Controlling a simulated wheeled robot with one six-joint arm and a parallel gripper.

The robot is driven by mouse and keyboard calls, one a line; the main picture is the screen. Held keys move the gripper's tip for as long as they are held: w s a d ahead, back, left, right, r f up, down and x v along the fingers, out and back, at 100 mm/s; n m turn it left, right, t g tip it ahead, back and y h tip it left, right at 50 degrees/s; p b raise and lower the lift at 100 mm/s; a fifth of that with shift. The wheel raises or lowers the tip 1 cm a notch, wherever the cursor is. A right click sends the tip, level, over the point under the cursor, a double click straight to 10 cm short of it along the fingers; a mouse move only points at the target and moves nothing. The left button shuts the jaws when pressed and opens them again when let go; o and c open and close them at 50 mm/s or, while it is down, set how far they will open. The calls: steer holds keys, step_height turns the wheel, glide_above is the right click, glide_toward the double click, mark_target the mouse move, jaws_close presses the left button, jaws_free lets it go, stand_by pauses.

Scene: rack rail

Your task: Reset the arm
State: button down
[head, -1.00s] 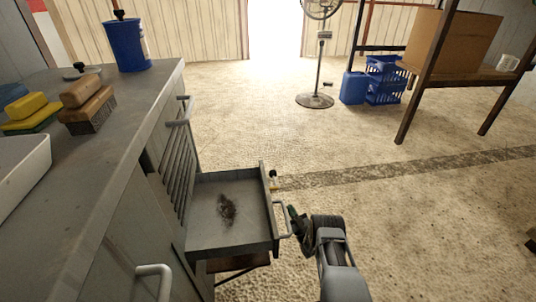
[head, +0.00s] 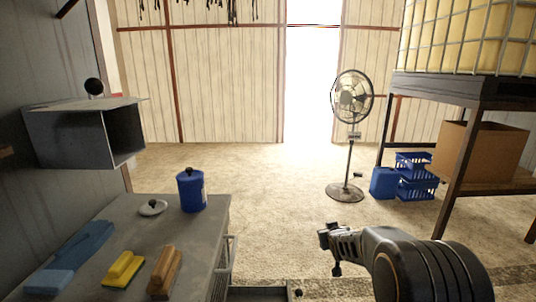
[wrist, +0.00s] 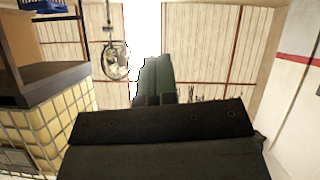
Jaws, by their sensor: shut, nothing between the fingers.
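My gripper (head: 329,250) is in the lower right of the head view, raised above the floor and to the right of the cabinet. It is empty and apart from everything around it. In the wrist view its fingers (wrist: 155,82) are closed together against the bright doorway. That view is upside down, with the fan and cage tank hanging from the top and left. The drawer (head: 262,293) shows only as a strip at the bottom edge of the head view; its inside is mostly hidden.
An open metal box (head: 85,135) is on the left wall. A fan (head: 351,100) and a tank stand (head: 455,185) stand beyond. The middle floor is clear.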

steer(key=s+a+r+m+g+p, duration=0.15)
steer(key=s+r+g+p, duration=0.4)
steer(key=s+r, duration=0.9)
steer(key=s+a+r+g+p, duration=0.1)
steer(key=s+p, duration=0.3)
steer(key=s, duration=0.5)
steer(key=s+a+r+g+p, duration=0.1)
steer(key=s+r+p, duration=0.3)
steer(key=s, duration=0.4)
steer(key=shift+s+a+g+y, duration=0.3)
steer(key=shift+s+a+g, duration=0.05)
steer(key=shift+s+a, duration=0.1)
